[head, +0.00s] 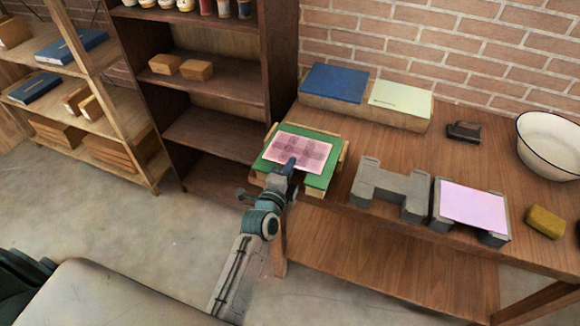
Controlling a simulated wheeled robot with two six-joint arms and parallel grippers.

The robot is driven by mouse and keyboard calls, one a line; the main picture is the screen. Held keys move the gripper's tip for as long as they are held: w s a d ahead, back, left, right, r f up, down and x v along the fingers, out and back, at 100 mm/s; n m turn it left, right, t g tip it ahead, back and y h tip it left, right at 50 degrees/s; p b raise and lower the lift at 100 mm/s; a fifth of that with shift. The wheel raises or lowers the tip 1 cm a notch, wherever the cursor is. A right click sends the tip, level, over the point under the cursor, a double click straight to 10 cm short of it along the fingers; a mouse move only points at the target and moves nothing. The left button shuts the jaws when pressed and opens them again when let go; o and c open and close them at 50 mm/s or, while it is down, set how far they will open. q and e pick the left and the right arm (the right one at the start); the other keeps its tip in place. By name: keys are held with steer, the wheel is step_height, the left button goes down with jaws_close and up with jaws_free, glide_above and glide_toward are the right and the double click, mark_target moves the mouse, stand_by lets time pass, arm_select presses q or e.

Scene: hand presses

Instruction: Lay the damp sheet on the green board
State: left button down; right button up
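A pink sheet with darker blotches (304,149), which looks like the damp sheet, lies over the green board (266,163). It looks roughly flat, with green showing around it. The board rests on a light wooden frame at the left end of the table. My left gripper (291,163) is at the sheet's front edge, over the board. Its fingers are too small and dark to tell whether they grip the edge. A second, plain pink-lilac sheet (473,207) lies on a grey block stand to the right. My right gripper is not in view.
An empty grey stand (390,187) stands between the two sheets. Behind are a blue board (334,82) and a pale green pad (401,97) on a wooden block. A dark tool (464,131), white basin (552,143) and yellow sponge (545,221) are at right.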

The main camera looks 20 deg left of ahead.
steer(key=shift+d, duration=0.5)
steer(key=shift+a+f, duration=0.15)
arm_select(q)
steer(key=shift+b, duration=0.35)
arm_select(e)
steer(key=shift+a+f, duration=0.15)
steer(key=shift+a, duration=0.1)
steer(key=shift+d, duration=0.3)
arm_select(q)
steer(key=shift+f+b, duration=0.1)
steer(key=shift+b, duration=0.25)
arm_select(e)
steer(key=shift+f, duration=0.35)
arm_select(q)
steer(key=c, duration=2.1)
jaws_free()
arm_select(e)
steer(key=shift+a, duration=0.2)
arm_select(q)
steer(key=o, duration=0.7)
